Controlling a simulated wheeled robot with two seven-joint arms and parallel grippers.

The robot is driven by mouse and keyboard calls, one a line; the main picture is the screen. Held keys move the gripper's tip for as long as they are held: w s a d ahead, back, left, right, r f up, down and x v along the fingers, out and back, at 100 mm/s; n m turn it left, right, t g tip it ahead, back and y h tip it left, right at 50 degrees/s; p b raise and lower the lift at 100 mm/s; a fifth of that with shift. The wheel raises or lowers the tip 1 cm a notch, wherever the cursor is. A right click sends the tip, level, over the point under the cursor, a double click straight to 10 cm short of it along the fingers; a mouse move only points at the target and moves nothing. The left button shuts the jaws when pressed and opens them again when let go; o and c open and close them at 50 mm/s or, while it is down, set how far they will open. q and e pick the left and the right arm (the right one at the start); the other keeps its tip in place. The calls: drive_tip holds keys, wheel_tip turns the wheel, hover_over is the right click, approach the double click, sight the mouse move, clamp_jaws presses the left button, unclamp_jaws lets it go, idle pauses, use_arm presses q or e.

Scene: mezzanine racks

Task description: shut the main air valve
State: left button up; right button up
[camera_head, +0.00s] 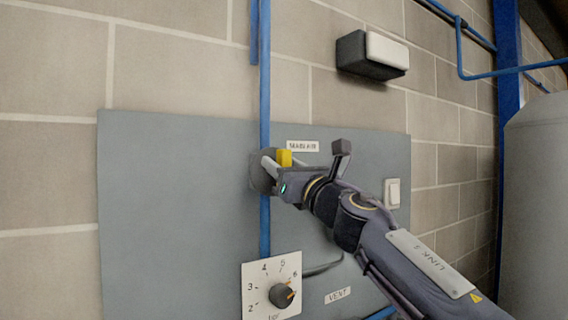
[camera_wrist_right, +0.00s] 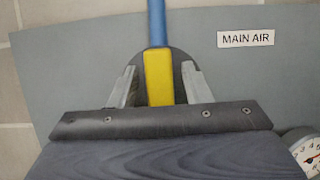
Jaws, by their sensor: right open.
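The main air valve has a yellow handle (camera_head: 285,158), beside a MAIN AIR label (camera_head: 303,146) on a grey panel. In the right wrist view the yellow handle (camera_wrist_right: 159,78) stands upright, in line with the blue pipe (camera_wrist_right: 156,22) above it. My right gripper (camera_head: 270,168) reaches in from the lower right and is at the valve. In the right wrist view its two fingers (camera_wrist_right: 160,84) stand open, one on each side of the handle, with a gap showing on both sides. The handle's lower end is hidden behind the gripper body. My left gripper is not in view.
A dial knob (camera_head: 281,296) sits below the valve, near a VENT label (camera_head: 338,295). A white switch (camera_head: 393,192) is right of my arm. A round gauge (camera_wrist_right: 306,152) shows at the right wrist view's edge. A grey tank (camera_head: 535,200) stands at the right.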

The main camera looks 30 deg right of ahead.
clamp_jaws()
drive_tip(key=shift+m, duration=0.7)
drive_tip(key=shift+d+m+h+p, duration=0.1)
drive_tip(key=shift+m+h+p, duration=0.3)
drive_tip(key=shift+m+h, duration=0.75)
drive_tip(key=shift+d+m+h+p, duration=0.1)
drive_tip(key=shift+m+h+p, duration=0.4)
drive_tip(key=shift+m, duration=1.05)
drive_tip(key=m+h, duration=0.1)
drive_tip(key=m, duration=0.1)
drive_tip(key=m+g, duration=0.1)
drive_tip(key=m, duration=0.1)
drive_tip(key=m+g+h, duration=0.1)
drive_tip(key=m, duration=0.1)
drive_tip(key=shift+d+f+h+p, duration=0.2)
drive_tip(key=shift+d+h+p, duration=0.05)
drive_tip(key=shift+h+p, duration=0.1)
drive_tip(key=shift+d+f+m+g+h+p, duration=0.15)
drive_tip(key=shift+m+g+p, duration=0.35)
drive_tip(key=shift+m, duration=1.15)
drive_tip(key=shift+f+m+g+h+p, duration=0.25)
drive_tip(key=shift+m+g, duration=0.4)
drive_tip(key=shift+m, duration=0.95)
drive_tip(key=shift+d+f+m+g+h+p, duration=0.15)
drive_tip(key=shift+m+g+p, duration=0.35)
drive_tip(key=shift+m, duration=1.15)
